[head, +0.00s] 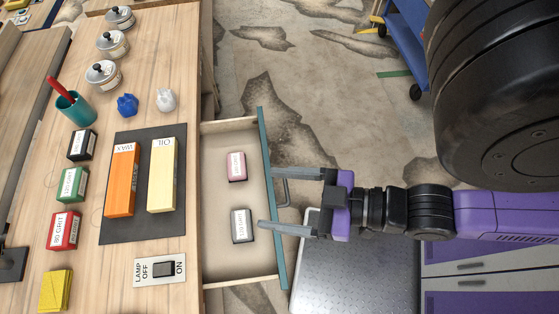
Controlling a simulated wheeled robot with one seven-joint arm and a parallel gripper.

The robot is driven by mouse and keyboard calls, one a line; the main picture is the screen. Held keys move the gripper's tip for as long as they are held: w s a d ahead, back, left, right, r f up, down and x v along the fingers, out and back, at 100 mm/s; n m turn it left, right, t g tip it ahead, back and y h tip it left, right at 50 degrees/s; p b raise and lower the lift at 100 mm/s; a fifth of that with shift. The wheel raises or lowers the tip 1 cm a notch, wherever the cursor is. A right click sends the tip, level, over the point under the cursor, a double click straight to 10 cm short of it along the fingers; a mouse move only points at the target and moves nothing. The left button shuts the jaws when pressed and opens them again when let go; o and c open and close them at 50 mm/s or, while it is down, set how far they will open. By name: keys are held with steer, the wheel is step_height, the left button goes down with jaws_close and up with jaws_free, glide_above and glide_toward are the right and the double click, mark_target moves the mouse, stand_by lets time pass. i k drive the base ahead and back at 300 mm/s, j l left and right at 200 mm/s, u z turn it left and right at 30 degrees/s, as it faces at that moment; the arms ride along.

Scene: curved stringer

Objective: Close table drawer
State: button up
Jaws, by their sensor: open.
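The table drawer (222,194) is pulled out from the right side of the wooden table (105,258). Its front is a teal panel (277,228) with a grey handle (281,187). A pink block (236,166) and a grey block (239,226) lie inside. My gripper (268,198) is open at the drawer front, with one finger beside the handle and the other lower down by the panel's edge. I cannot tell whether either finger touches the drawer.
On the table are orange (121,180) and cream (161,176) blocks on a dark mat (145,225), a lamp switch (160,269), several small boxes, a teal cup (74,108) and lidded jars. A blue cart (406,35) stands at the top right.

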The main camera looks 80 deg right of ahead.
mark_target(225, 264)
steer(key=k+z, duration=0.15)
steer(key=k, duration=0.3)
steer(key=k+l+z, duration=0.2)
steer(key=k, duration=0.25)
steer(key=k+j, duration=0.05)
steer(key=j, duration=0.05)
